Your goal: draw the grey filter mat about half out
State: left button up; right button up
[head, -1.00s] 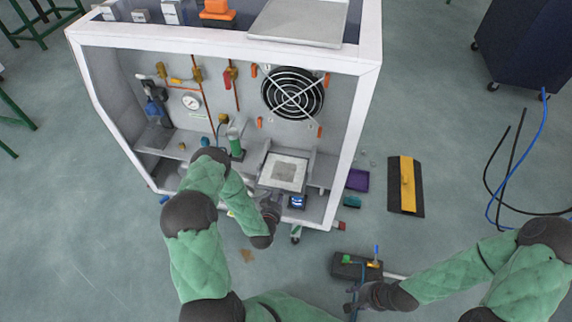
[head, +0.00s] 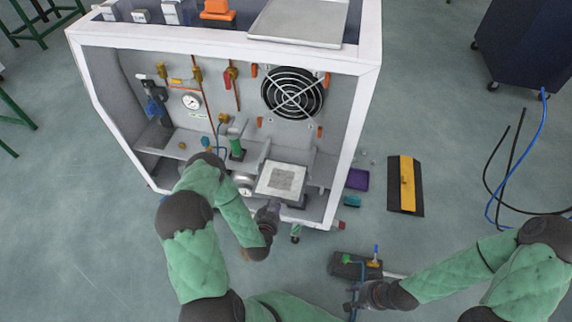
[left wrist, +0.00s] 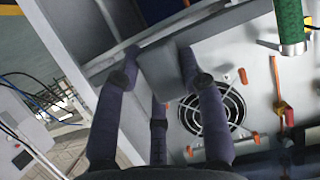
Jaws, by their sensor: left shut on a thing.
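The grey filter mat (head: 284,180) shows in the head view as a pale square with a darker grey patch, low at the front of the open white cabinet (head: 362,110). My left gripper (head: 272,208) is at its near edge. In the left wrist view my left gripper's dark fingers (left wrist: 160,75) are closed around a plain grey block-like part, which seems to belong to the mat. How far the mat reaches into its seat is hidden. My right gripper (head: 356,297) is low at the right, near a dark box on the floor; its fingers are too small to judge.
A fan grille (head: 292,93) and a pressure gauge (head: 191,101) are on the cabinet's back wall. A green-bodied part (head: 236,147) stands left of the mat. The dark box (head: 350,265) and a yellow-black plate (head: 405,185) lie on the floor.

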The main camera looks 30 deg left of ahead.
pick_arm(q)
jog(key=o, duration=1.3)
jog(key=shift+o, duration=0.2)
jog(key=shift+s, duration=0.1)
jog(key=v, duration=1.1)
jog(key=shift+s+d, duration=0.2)
jog(key=shift+s, duration=0.2)
jog(key=shift+r, duration=0.1)
